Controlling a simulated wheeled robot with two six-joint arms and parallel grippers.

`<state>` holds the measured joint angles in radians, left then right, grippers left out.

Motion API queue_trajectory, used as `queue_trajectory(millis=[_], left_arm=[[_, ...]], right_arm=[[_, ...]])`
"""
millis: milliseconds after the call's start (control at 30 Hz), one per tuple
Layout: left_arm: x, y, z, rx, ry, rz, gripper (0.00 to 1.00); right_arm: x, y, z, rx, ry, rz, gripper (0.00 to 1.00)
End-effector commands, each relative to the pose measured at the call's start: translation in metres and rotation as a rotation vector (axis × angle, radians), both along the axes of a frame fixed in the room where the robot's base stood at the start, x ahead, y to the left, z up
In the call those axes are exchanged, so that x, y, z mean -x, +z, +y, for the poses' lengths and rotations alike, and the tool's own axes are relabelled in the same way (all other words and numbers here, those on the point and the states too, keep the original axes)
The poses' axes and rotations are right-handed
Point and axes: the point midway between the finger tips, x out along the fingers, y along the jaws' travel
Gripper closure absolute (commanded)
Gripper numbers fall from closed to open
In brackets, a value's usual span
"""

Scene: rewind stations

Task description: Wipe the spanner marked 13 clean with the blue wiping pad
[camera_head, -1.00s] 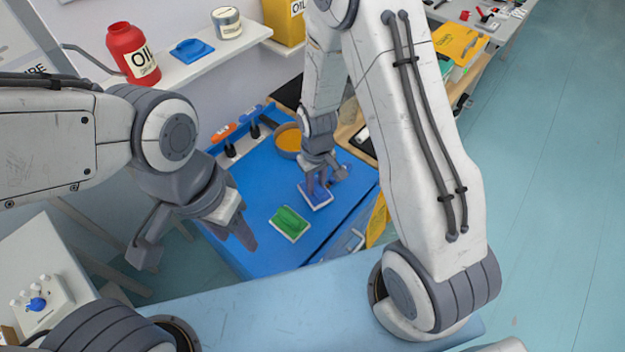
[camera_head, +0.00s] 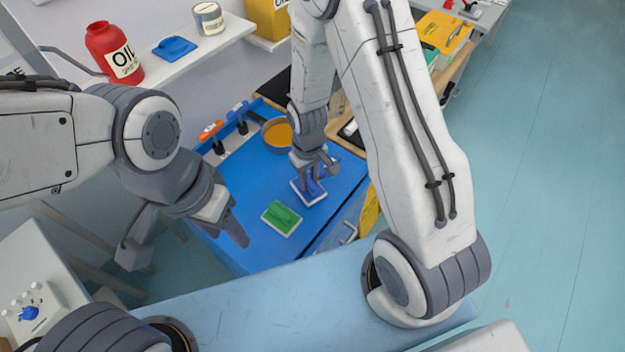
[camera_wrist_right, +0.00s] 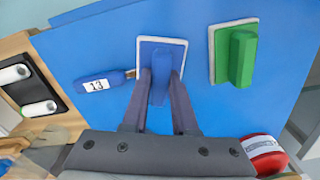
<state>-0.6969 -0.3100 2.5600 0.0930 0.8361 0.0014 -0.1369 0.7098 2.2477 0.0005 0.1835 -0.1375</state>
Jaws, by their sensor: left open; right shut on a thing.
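The blue wiping pad (camera_wrist_right: 161,52), with a pale base, is between the fingers of my right gripper (camera_wrist_right: 160,82), which is shut on its blue grip. In the head view the pad (camera_head: 309,190) is low at the blue work surface, with my right gripper (camera_head: 312,180) above it. The spanner marked 13 (camera_wrist_right: 95,83) lies left of the pad in the wrist view; its blue handle and white tag show. Its metal shaft runs to the pad's edge, and its far end is hidden. My left gripper (camera_head: 234,230) is open and empty, left of the green pad.
A green pad (camera_head: 282,218) lies beside the blue one on the blue surface (camera_head: 250,190). An orange bowl (camera_head: 278,135) and a rack with orange (camera_head: 210,131) and blue handles stand behind. A red oil can (camera_head: 113,52) is on the shelf.

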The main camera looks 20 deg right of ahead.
Motion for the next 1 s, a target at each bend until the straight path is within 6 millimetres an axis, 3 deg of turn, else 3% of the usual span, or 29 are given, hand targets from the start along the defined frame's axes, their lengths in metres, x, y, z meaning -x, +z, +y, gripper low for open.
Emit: queue_trajectory(millis=[567, 1000], left_arm=[[0.0, 0.0, 0.0, 0.0, 0.0, 0.0, 0.5], [0.0, 0.001, 0.0, 0.0, 0.0, 0.0, 0.5]], right_arm=[[-0.02, -0.003, 0.013, -0.001, 0.0, -0.002, 1.0], [-0.001, -0.001, 0.001, 0.001, -0.001, 0.002, 1.0]])
